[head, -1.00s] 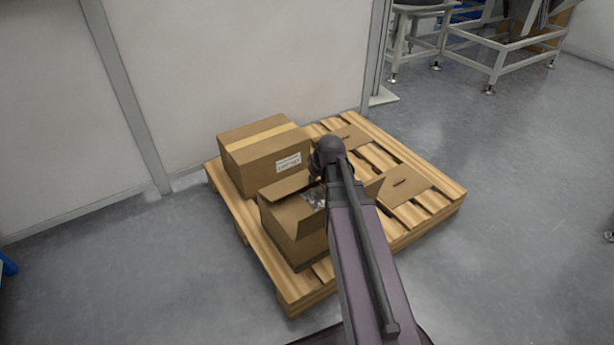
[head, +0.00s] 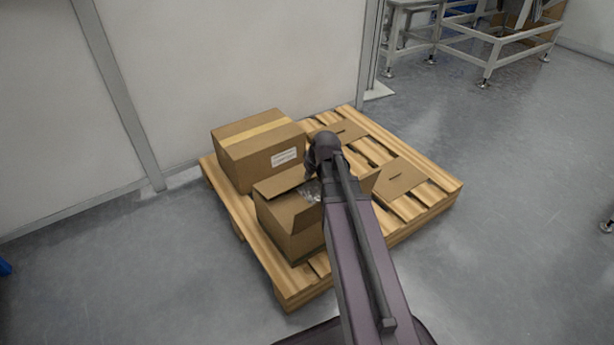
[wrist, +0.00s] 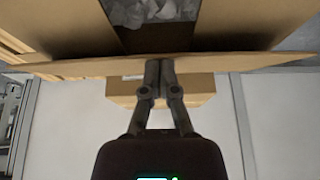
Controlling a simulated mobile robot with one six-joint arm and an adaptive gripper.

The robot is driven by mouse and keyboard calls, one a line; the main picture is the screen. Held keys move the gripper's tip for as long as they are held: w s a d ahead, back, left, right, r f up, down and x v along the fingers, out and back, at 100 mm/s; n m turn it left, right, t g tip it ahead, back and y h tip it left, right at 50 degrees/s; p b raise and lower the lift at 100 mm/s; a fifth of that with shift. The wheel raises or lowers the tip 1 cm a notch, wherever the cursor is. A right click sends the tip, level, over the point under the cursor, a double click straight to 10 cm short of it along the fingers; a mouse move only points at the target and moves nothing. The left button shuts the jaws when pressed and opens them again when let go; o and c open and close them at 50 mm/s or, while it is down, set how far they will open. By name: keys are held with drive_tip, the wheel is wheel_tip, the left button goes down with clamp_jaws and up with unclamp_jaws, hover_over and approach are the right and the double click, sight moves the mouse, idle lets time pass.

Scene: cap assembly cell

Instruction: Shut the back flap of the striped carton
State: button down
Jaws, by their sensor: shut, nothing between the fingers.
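The open carton (head: 287,232) stands on the pallet with its flaps up and pale crumpled filling inside. No clear stripe shows on its visible sides. Its back flap (head: 280,182) stands raised on the side towards the closed carton. In the wrist view a flap edge (wrist: 90,67) runs across the picture, with the filling (wrist: 150,12) beyond it. My gripper (wrist: 160,63) is shut and empty, its fingertips at the middle of that edge; I cannot tell whether they touch it. In the head view my arm hides part of the carton's right side.
A closed, taped carton (head: 245,165) with a white label stands behind the open one on the wooden pallet (head: 440,200). Flat cardboard pieces (head: 392,180) lie on the pallet's right part. A pale wall (head: 240,60) rises behind.

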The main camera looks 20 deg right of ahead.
drive_tip(key=shift+w+a+f, duration=0.1)
drive_tip(key=shift+w+f, duration=0.05)
drive_tip(key=shift+w, duration=0.4)
idle(0.4)
drive_tip(key=r+p, duration=0.2)
drive_tip(key=w+r+p, duration=0.1)
drive_tip(key=r+p, duration=0.1)
drive_tip(key=shift+w+a+r, duration=0.1)
drive_tip(key=shift+a+r, duration=0.05)
drive_tip(key=s+d, duration=0.2)
drive_tip(key=s, duration=0.8)
drive_tip(key=shift+f+b, duration=0.45)
drive_tip(key=shift+w+d, duration=0.1)
drive_tip(key=w+a+r+g+p, duration=0.1)
drive_tip(key=w+r+g+p, duration=0.1)
drive_tip(key=w+r+p, duration=0.5)
wheel_tip(320, 180, up, 4)
drive_tip(key=p, duration=0.5)
drive_tip(key=shift+w+f+g+h, duration=0.2)
drive_tip(key=shift+g+h, duration=0.1)
drive_tip(key=shift+g, duration=0.1)
